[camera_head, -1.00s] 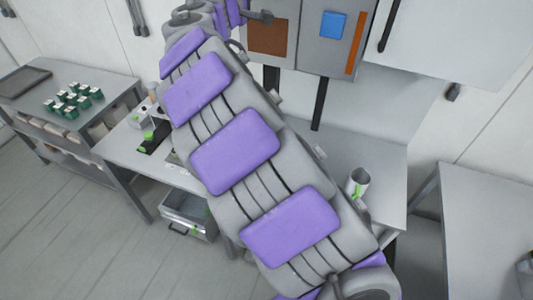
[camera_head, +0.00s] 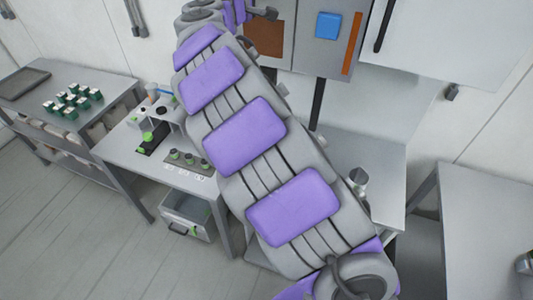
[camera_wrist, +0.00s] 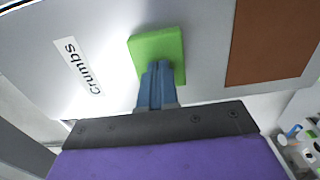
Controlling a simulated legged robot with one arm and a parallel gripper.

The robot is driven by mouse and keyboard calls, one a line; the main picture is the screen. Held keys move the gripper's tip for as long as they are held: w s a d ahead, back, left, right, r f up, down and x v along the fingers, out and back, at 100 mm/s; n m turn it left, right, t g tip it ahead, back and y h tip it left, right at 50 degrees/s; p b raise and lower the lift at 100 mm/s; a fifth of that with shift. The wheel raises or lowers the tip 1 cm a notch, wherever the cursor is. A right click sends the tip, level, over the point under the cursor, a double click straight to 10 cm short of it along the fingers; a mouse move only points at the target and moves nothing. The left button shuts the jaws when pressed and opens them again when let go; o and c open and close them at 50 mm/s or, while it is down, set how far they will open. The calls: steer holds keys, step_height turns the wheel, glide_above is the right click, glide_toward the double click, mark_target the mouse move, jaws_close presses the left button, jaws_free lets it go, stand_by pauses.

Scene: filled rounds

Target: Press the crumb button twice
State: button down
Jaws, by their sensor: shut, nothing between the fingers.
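A green square button (camera_wrist: 153,44) is on a pale panel in the wrist view, beside a white label reading "crumbs" (camera_wrist: 80,67). My gripper (camera_wrist: 161,68) is shut and empty, with its blue-grey fingertips in front of the lower part of the button. I cannot tell whether they touch it. In the head view my arm reaches up to the wall unit, and the green button is not visible there.
A brown panel (camera_wrist: 272,42) lies right of the button; the head view also shows a brown panel (camera_head: 264,38). A blue square (camera_head: 328,25) and an orange bar (camera_head: 353,43) are farther right.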

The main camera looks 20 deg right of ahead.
steer(key=b+v, duration=0.2)
steer(key=v, duration=0.5)
steer(key=shift+a, duration=0.25)
stand_by(0.6)
steer(key=shift+d, duration=0.25)
steer(key=shift+a+b, duration=0.1)
steer(key=shift+b, duration=0.25)
